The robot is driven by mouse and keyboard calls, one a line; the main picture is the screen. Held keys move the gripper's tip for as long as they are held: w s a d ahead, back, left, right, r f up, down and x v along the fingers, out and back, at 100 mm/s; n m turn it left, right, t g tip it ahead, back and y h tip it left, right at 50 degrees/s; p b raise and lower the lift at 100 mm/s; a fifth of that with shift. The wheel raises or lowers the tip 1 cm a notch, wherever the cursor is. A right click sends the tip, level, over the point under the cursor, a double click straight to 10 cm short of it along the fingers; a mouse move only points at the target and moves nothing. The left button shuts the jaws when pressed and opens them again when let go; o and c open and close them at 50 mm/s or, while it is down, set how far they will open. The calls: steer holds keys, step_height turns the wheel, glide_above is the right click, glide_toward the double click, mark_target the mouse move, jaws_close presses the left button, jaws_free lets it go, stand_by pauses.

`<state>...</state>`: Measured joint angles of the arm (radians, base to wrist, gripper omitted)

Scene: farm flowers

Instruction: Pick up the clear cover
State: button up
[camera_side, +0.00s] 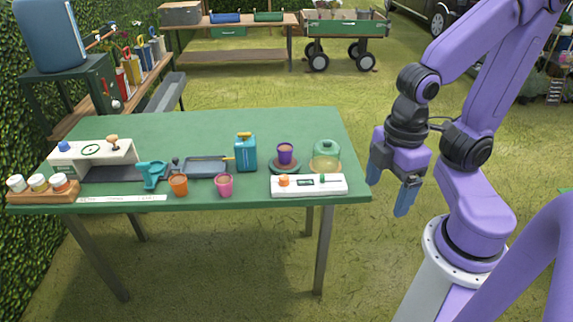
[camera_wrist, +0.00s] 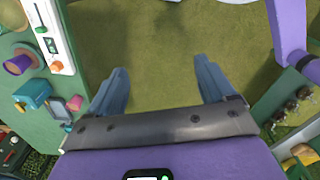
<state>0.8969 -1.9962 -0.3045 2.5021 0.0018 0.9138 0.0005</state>
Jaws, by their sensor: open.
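A greenish, see-through dome with a knob on top, which looks like the clear cover (camera_side: 327,149), is near the right end of the green table (camera_side: 250,125). A round yellowish piece (camera_side: 325,165) is right in front of it; I cannot tell whether the two touch. My gripper (camera_side: 390,182) hangs off the table's right edge, to the right of the cover, with its blue fingers pointing down. In the wrist view my gripper (camera_wrist: 160,75) is open, with bare grass between the fingers. I cannot make out the cover there.
A purple pot (camera_side: 285,154) on a dark round base stands just left of the cover. A white device (camera_side: 308,186) lies in front. A teal canister (camera_side: 246,152), a pink pot (camera_side: 224,185) and an orange pot (camera_side: 178,185) are farther left. The table's back is clear.

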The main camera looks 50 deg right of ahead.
steer(key=c, duration=0.7)
steer(key=w+d+r+m, duration=0.1)
steer(key=w+d, duration=0.2)
steer(key=w, duration=0.9)
steer(key=w+d+r+m, duration=0.1)
steer(key=w+d, duration=0.2)
steer(key=w, duration=0.8)
steer(key=m, duration=0.2)
glide_above(328, 142)
step_height(328, 142, down, 3)
steer(key=f, duration=0.7)
steer(key=w+f, duration=0.1)
steer(key=f, duration=0.3)
steer(key=shift+a, duration=0.1)
steer(key=shift+s+d+f, duration=0.1)
steer(key=shift+s+f, duration=0.1)
steer(key=shift+f, duration=1.15)
steer(key=shift+s+d+f, duration=0.1)
steer(key=shift+s+f, duration=0.1)
steer(key=shift+f, duration=1.15)
